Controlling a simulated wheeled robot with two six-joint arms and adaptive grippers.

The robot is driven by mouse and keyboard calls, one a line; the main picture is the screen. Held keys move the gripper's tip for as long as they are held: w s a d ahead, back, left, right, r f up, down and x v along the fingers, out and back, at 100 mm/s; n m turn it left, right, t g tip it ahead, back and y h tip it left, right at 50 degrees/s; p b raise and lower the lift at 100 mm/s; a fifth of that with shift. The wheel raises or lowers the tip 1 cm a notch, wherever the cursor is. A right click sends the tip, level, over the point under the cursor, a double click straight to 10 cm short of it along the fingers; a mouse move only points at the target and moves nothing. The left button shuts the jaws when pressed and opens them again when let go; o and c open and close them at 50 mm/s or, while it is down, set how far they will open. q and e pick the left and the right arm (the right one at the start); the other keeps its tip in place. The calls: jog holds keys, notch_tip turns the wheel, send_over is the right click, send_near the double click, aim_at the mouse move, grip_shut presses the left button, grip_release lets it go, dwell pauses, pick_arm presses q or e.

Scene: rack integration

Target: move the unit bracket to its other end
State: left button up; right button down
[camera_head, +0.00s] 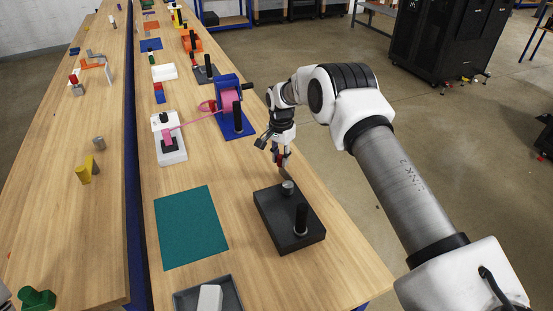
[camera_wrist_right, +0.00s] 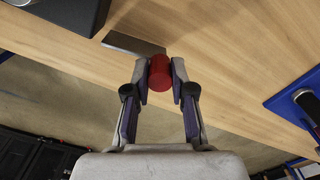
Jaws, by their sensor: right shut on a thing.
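My right gripper (camera_head: 281,160) is at the right side of the near table, just behind a black block. It is shut on a red cylinder (camera_wrist_right: 160,72), which shows between its fingertips in the wrist view. A flat grey bar (camera_wrist_right: 133,44) shows just beyond the red cylinder; I cannot tell whether the two are joined. No part is clearly recognisable as the unit bracket. My left gripper is not in view.
A teal mat (camera_head: 190,228) lies left of the block. A grey tray (camera_head: 232,290) with a white piece is at the front. A blue stand (camera_head: 236,127) with a pink spool is behind the gripper. A second table runs along the left.

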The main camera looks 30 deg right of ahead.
jog(key=shift+d+m, duration=0.6)
jog(key=shift+m, duration=0.4)
jog(key=c, duration=1)
grip_release()
notch_tip(320, 180, up, 12)
